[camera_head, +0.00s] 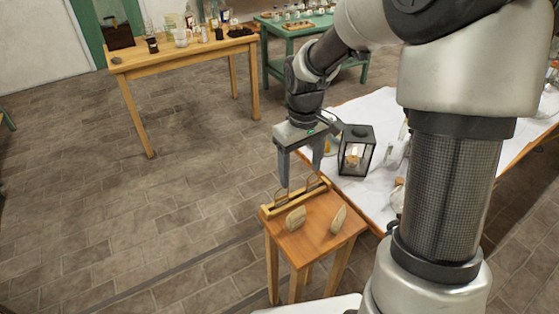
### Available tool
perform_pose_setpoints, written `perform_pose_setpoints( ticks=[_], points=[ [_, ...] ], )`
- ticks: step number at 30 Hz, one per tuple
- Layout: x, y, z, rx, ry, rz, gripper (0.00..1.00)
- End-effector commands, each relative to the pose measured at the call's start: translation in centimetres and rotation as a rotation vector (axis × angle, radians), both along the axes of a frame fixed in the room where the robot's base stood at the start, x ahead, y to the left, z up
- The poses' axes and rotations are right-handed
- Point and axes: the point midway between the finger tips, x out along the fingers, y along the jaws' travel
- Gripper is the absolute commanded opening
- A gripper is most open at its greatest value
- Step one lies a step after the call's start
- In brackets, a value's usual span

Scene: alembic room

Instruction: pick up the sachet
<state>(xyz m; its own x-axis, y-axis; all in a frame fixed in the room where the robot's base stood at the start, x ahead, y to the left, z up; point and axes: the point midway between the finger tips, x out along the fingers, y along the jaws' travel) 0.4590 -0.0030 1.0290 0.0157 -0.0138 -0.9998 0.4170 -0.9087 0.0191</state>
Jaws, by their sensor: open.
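Two small beige, rounded, striped objects lie on the small wooden table (318,239). One beige object (295,219) is at the left front and the other (338,219) is at the right. Either could be the sachet; I cannot tell which, or whether it is one of them. My gripper (300,178) points down with its two fingers apart, above the back of the small table. Nothing shows between the fingers. The fingertips are just over a long wooden rack (272,209) at the table's back edge, and they partly hide it.
A black lantern (356,150) with a lit candle stands on the white-covered table (377,190), close to the right of my gripper. A wooden table (183,56) with bottles and jars and a green table (273,41) are at the back. Open floor lies to the left.

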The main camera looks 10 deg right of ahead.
Motion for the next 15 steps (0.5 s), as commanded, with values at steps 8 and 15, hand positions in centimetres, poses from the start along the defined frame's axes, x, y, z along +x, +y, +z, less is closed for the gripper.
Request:
perform_pose_setpoints(
  ticks=[8,15],
  points=[
    [0.4,0.2,-4.4,0.015,0.023,0.016,0.67],
    [0.3,0.2,-9.7,0.015,0.023,0.016,0.67]
  ],
)
